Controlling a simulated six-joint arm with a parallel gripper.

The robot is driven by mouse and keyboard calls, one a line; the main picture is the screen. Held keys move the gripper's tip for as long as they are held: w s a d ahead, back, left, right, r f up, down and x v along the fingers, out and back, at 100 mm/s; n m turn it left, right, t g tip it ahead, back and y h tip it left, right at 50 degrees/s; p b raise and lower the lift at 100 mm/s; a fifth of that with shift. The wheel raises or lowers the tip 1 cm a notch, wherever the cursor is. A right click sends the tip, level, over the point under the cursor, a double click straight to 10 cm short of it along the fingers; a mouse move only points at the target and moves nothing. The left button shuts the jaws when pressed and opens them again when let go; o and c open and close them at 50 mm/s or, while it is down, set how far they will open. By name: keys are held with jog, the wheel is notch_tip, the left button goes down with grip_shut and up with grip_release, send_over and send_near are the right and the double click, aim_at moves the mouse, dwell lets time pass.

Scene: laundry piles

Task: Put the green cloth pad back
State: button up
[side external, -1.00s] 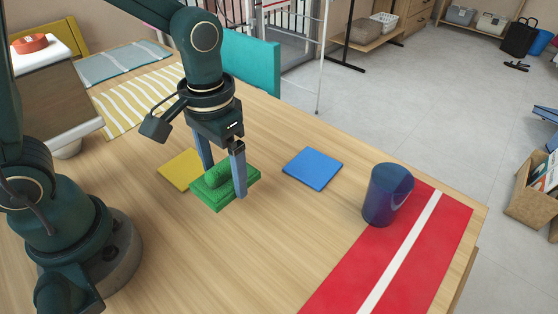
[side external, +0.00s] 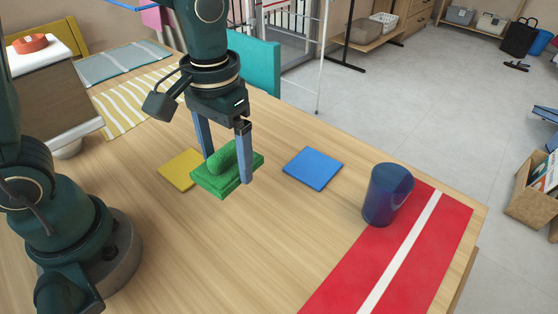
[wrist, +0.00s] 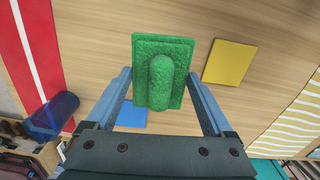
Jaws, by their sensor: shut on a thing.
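The green cloth pad (side external: 240,181) is a flat, layered-looking square with a rounded green ridge on top. It also shows in the wrist view (wrist: 143,50). My gripper (side external: 227,172) is shut on it, with one blue finger at each side, and holds it above the wooden table. In the wrist view my gripper's fingers (wrist: 160,82) flank the ridge. The finger contact is partly hidden by the pad.
A yellow square (side external: 178,172) lies just left of the pad and a blue square (side external: 313,168) to its right. The table front (side external: 240,265) is clear.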

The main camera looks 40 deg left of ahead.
jog(key=w+d+r, duration=0.2)
jog(key=d, duration=0.3)
jog(key=m, duration=0.1)
send_over(316, 297)
jog(key=f, duration=0.6)
jog(key=shift+w+a+f, duration=0.15)
jog(key=shift+a+f, duration=0.1)
jog(key=shift+a, duration=0.1)
jog(key=shift+d+f, duration=0.35)
jog(key=shift+f, duration=1.85)
jog(key=shift+f, duration=0.15)
jog(key=o, duration=1.1)
jog(key=shift+c, duration=0.2)
